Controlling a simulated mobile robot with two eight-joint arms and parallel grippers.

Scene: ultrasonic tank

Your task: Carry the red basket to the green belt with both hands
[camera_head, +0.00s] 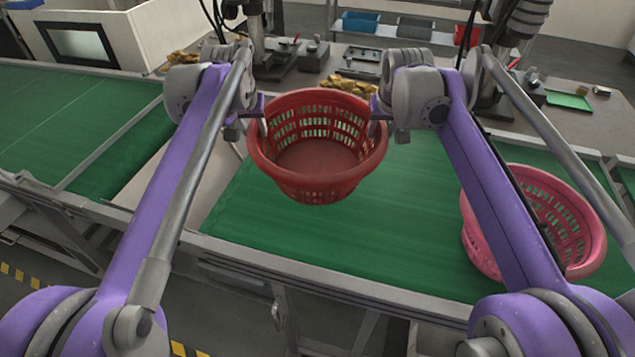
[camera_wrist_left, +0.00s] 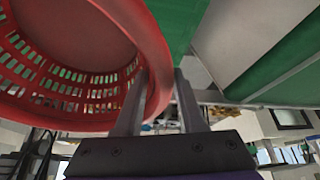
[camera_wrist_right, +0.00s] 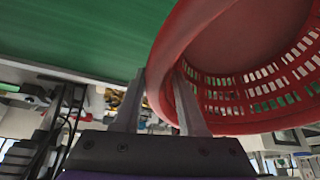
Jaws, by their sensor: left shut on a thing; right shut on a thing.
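The red basket (camera_head: 318,185) is an empty, slotted round basket, held between my two grippers over the green belt (camera_head: 340,235) in the head view. Its opening faces up and it looks about level. I cannot tell whether its base touches the belt. My left gripper (camera_head: 262,118) is shut on its left rim, with one finger inside and one outside; the rim (camera_wrist_left: 150,65) shows in the left wrist view. My right gripper (camera_head: 375,118) is shut on its right rim, and the rim (camera_wrist_right: 180,50) shows between the fingers in the right wrist view.
A pink basket (camera_head: 480,240) stands on the belt at the right, partly behind my right arm. Another green belt (camera_head: 70,125) lies at the left, past a gap. A workbench (camera_head: 590,120) with tools and yellowish pieces is behind. The belt's front middle is clear.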

